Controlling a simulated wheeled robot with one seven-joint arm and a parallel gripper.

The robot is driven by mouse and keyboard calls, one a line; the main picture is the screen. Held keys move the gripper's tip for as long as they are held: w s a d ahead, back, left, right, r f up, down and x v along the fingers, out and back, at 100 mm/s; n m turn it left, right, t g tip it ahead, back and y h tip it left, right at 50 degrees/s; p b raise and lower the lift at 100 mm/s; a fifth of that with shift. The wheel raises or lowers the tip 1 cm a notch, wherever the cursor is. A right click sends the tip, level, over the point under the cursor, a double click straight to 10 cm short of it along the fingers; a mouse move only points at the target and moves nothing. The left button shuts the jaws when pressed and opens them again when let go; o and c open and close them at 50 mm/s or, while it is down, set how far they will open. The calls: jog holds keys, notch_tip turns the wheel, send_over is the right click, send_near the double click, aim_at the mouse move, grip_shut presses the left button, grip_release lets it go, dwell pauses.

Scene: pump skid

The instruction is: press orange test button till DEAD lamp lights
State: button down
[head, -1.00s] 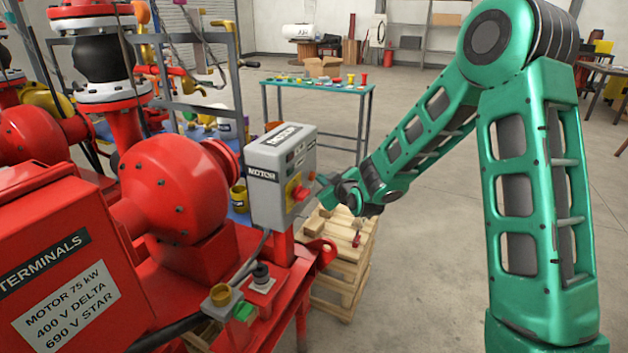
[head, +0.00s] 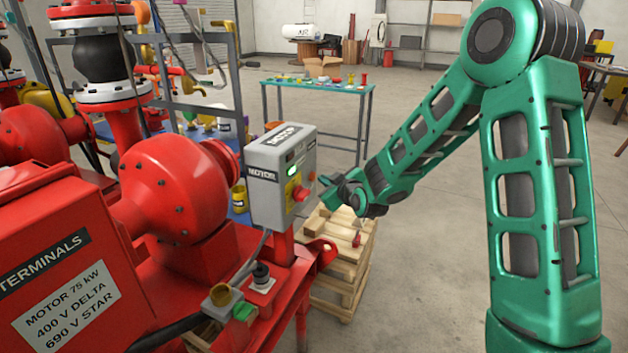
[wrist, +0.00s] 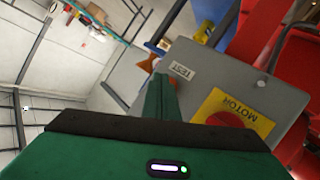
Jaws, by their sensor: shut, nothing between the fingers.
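The grey control box (head: 268,190) stands on the red skid, with MOTOR labels and a yellow plate with a red rotary switch (head: 300,193) on its front. A small green lamp (head: 292,171) glows on that front; its label is too small to read. My gripper (head: 326,186) is shut and empty, its tip close to or against the box front. In the wrist view, the gripper finger (wrist: 161,85) ends beside the TEST label (wrist: 179,70). The orange test button is not clearly visible; the finger probably covers it, and contact cannot be confirmed.
The red pump casing (head: 180,190) and terminal box (head: 70,270) fill the left. A wooden pallet stack (head: 345,270) stands beyond the skid's edge.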

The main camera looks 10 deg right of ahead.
jog(key=shift+s+d, duration=0.15)
jog(key=shift+d, duration=0.05)
jog(key=s+d, duration=0.1)
jog(key=d, duration=0.1)
jog(key=s+d, duration=0.2)
dwell(0.6)
dwell(0.5)
